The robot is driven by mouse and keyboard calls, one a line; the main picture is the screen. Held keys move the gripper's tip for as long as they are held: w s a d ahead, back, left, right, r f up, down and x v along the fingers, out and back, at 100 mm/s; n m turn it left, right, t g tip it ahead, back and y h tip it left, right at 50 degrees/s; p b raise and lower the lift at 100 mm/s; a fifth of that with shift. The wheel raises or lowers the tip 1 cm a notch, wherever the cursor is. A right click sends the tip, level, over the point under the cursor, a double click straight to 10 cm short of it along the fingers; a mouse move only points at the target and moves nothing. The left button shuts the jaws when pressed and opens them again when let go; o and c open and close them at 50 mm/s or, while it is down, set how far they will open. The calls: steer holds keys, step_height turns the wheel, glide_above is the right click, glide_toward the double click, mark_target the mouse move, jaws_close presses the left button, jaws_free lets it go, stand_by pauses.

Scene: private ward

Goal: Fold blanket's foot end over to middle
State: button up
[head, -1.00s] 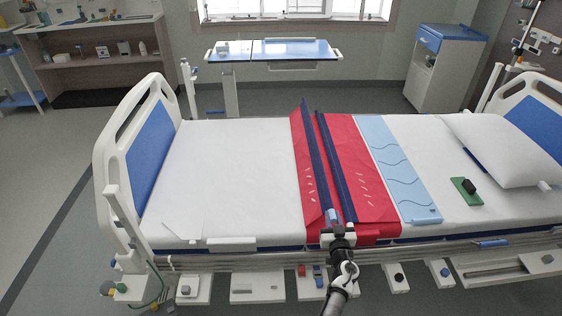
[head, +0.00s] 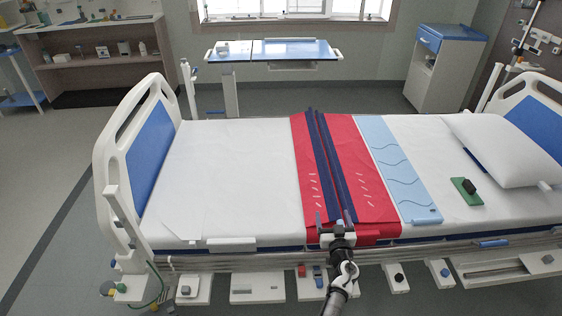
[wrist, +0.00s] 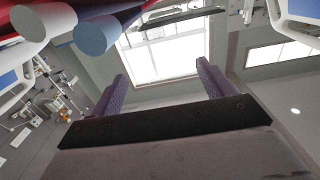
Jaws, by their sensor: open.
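The blanket lies across the middle of the bed, with a red left panel (head: 301,145), a red right panel and a light blue wavy-lined band (head: 398,170) at its right. Two navy strips (head: 322,165) run side by side between the red panels, with a narrow red gap. The left panel now looks flat. My gripper (head: 333,215) is open at the blanket's near edge, its two fingers spread around the near strip ends. In the wrist view, nothing shows between the fingers (wrist: 165,80); a blue-ended cylinder (wrist: 97,35) and red material are at upper left.
The white mattress (head: 230,170) is bare left of the blanket. The bed's near side rail (head: 430,252) runs by my gripper. An overbed table (head: 290,50) stands behind.

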steer(key=s, duration=0.8)
steer(key=shift+p, duration=0.35)
